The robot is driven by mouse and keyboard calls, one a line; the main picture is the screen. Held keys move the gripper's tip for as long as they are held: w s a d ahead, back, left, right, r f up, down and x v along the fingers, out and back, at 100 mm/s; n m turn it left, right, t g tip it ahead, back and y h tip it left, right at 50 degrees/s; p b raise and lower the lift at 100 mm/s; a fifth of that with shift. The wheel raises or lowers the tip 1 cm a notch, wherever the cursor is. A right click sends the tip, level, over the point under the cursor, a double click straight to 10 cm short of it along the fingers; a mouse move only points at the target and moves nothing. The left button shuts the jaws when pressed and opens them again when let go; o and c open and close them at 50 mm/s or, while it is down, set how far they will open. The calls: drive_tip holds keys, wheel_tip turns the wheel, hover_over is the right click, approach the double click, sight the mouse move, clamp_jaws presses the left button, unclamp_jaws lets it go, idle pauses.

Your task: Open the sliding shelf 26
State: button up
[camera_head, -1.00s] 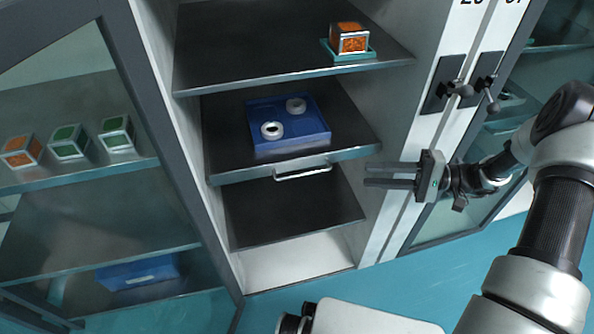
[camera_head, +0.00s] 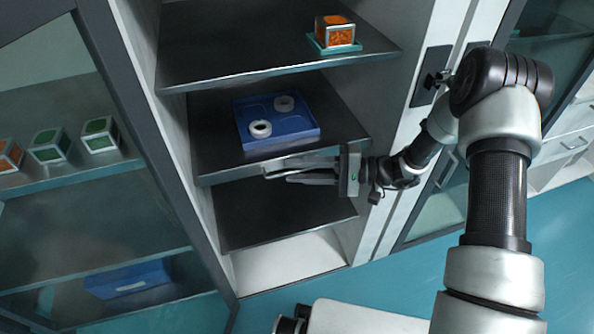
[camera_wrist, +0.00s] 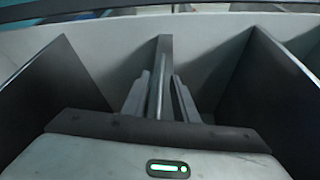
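The sliding shelf (camera_head: 207,160) is a dark board with a metal front edge and a handle. It stands in the middle of the open cabinet and carries a blue tray (camera_head: 306,135) with two white rings. My gripper (camera_head: 285,173) is at its front edge, pointing left along the handle, which it largely covers in the head view. In the wrist view my gripper (camera_wrist: 160,85) has its fingers apart, with the handle bar (camera_wrist: 157,96) between them. I see a gap on both sides of the bar.
An upper shelf (camera_head: 230,55) holds an orange box (camera_head: 335,30) on a teal base. A lower shelf (camera_head: 270,215) is bare. An open glass door (camera_head: 120,130) stands at the left. Cabinet posts with a door handle (camera_head: 432,78) rise to the right.

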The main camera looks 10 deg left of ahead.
drive_tip(key=shift+a, duration=0.3)
clamp_jaws()
idle(1.3)
